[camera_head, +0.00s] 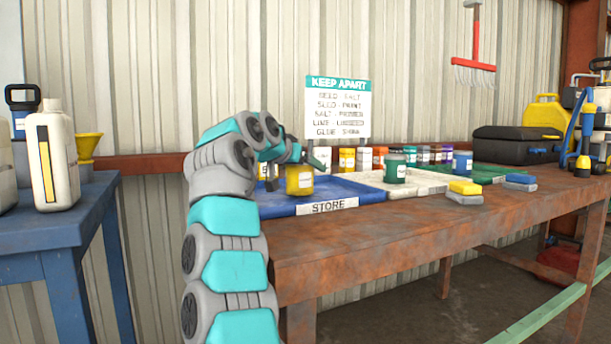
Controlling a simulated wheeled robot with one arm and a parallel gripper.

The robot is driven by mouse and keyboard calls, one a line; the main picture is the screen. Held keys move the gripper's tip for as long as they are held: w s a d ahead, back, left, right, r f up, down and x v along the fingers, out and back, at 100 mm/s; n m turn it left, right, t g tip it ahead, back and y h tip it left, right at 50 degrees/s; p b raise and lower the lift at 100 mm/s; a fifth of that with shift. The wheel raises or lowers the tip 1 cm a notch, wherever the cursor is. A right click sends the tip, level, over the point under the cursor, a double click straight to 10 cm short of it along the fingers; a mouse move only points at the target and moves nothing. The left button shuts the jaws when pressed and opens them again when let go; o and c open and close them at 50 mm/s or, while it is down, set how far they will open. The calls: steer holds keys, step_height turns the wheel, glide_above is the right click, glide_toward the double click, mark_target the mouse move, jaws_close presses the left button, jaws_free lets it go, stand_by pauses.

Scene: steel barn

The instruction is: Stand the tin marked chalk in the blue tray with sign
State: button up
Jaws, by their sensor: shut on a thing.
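A yellow tin (299,182) with a small white label is upright over the blue tray (262,207). I cannot read its label, nor tell whether its base touches the tray floor. I cannot make out which tin is marked chalk. Several tins, including an orange one (347,159) and a white one (364,160), stand behind the tray.
A white tray (408,190) with a dark green tin (395,168) adjoins the blue tray. A green tray (490,173), a blue tin (462,163) and sponges (464,192) are farther right. A KEEP APART board (338,107) stands behind.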

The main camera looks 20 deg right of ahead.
steer(key=shift+f, duration=0.3)
steer(key=shift+f, duration=0.1)
steer(key=o, duration=1.4)
steer(key=shift+c, duration=0.2)
steer(key=v, duration=1.2)
steer(key=shift+r+b, duration=0.2)
steer(key=shift+b, duration=0.15)
